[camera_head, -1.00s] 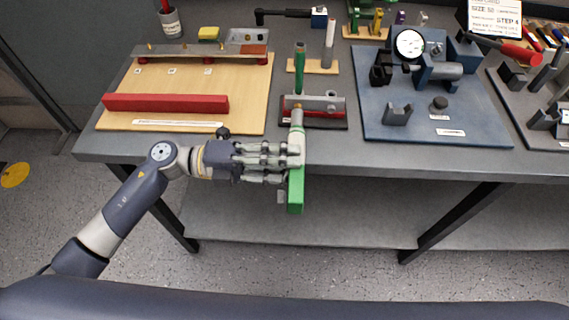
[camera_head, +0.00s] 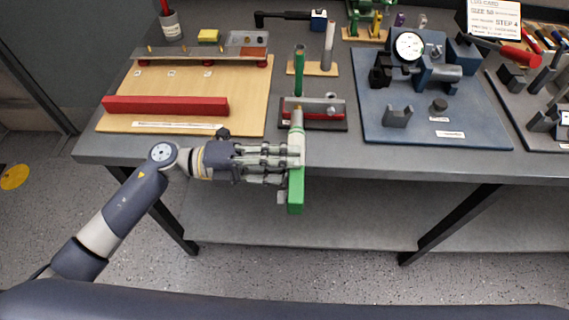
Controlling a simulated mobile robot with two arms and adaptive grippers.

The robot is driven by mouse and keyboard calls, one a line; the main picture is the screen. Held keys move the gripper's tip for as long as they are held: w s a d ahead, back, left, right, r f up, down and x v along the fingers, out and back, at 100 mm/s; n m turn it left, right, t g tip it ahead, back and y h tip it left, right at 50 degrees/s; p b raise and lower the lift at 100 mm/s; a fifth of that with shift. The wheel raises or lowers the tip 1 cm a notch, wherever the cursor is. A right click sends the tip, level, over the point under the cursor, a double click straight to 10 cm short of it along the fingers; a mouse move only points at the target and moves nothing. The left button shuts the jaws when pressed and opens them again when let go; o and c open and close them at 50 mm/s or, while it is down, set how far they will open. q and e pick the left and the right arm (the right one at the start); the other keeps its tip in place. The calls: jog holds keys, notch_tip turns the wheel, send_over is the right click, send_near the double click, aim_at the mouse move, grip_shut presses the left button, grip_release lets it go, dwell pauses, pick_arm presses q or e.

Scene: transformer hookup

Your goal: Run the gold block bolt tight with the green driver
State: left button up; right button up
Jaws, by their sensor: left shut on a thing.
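My left gripper (camera_head: 292,157) is shut on the green driver (camera_head: 296,190) in front of the table's front edge. The driver's green body hangs below the fingers. Its pale green upper part and narrow nose point away from me, to the left part of the red and grey terminal block (camera_head: 326,110). The gold bolt is hidden or too small to tell apart from the brownish tip of the nose. I cannot tell whether the tip touches a bolt. My right gripper is not in view.
A wooden stand (camera_head: 325,69) with green and grey upright tools is behind the block. A wooden board (camera_head: 180,88) with a red bar (camera_head: 166,105) lies left. A blue fixture plate (camera_head: 470,118) with a dial gauge (camera_head: 409,46) is right.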

pick_arm(q)
jog(key=shift+w+r, duration=0.1)
jog(key=shift+w, duration=0.55)
jog(key=shift+w+b, duration=0.45)
jog(key=shift+w, duration=0.1)
dwell(2.2)
jog(key=shift+s, duration=0.1)
dwell(0.3)
jog(key=shift+s+p, duration=0.95)
jog(key=shift+s, duration=1.25)
